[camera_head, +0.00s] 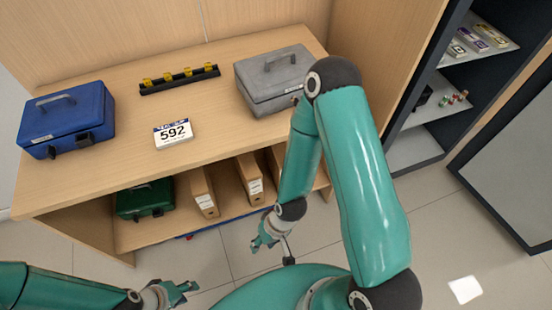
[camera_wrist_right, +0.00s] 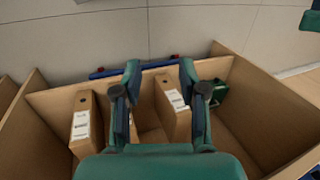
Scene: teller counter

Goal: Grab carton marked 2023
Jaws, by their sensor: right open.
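Brown upright cartons with white labels stand on the lower shelf under the counter. In the head view one carton (camera_head: 203,192) is beside the green box, another carton (camera_head: 250,178) is right of it, and a third is partly hidden behind my right arm. The right wrist view shows a carton (camera_wrist_right: 84,125) left of my fingers and a carton (camera_wrist_right: 171,108) between and behind them. The labels are too small to read. My right gripper (camera_head: 264,240) is open and empty in front of the shelf; it also shows in the wrist view (camera_wrist_right: 160,68). My left gripper (camera_head: 188,291) looks open and empty.
A green box (camera_head: 145,200) sits left of the cartons. On the counter are a blue cash box (camera_head: 67,120), a 592 sign (camera_head: 173,133), a black rack (camera_head: 180,79) and a grey cash box (camera_head: 273,78). Shelf walls and the counter edge (camera_head: 120,180) bound the opening.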

